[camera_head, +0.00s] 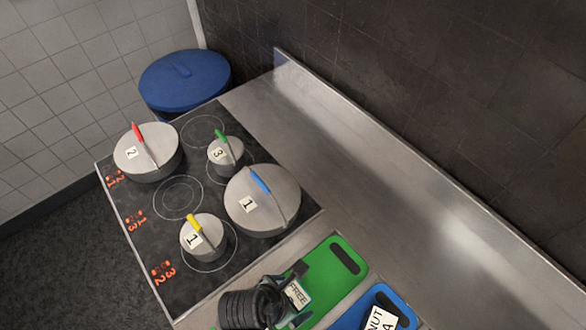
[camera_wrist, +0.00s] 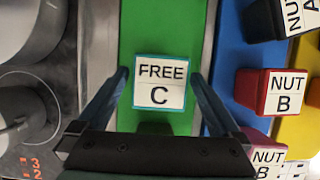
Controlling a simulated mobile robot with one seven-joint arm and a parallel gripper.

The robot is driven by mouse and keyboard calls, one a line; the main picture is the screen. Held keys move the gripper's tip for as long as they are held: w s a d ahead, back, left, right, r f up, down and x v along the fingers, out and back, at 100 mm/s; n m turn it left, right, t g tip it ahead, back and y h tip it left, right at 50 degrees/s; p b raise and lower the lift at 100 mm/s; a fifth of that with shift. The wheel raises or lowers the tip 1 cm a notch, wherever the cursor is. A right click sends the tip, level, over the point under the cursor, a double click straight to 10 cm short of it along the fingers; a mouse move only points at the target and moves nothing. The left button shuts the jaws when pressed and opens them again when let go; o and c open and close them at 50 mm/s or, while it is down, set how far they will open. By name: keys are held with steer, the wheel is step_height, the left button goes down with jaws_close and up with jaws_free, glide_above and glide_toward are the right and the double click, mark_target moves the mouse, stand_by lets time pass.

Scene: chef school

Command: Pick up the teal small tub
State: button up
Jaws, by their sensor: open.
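The teal small tub (camera_wrist: 160,83) stands on the green board, with a white label reading "FREE C" and a thin teal rim. In the head view the tub (camera_head: 298,293) is partly hidden by my arm. My gripper (camera_wrist: 160,76) is open, with one finger on the left of the tub and one on the right. A narrow gap shows on each side. I cannot tell how far the fingertips reach down its sides. In the head view my gripper (camera_head: 291,295) is over the lower end of the green board.
The green board (camera_head: 326,262) lies on a steel counter (camera_head: 380,195) beside a blue board (camera_wrist: 231,50). A stove (camera_head: 140,225) with several lidded pots is on the left, including a large one (camera_head: 262,205).

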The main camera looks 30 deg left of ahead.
mark_target(297, 296)
steer(key=shift+x, duration=1.75)
steer(key=shift+c, duration=0.2)
steer(key=c, duration=1.4)
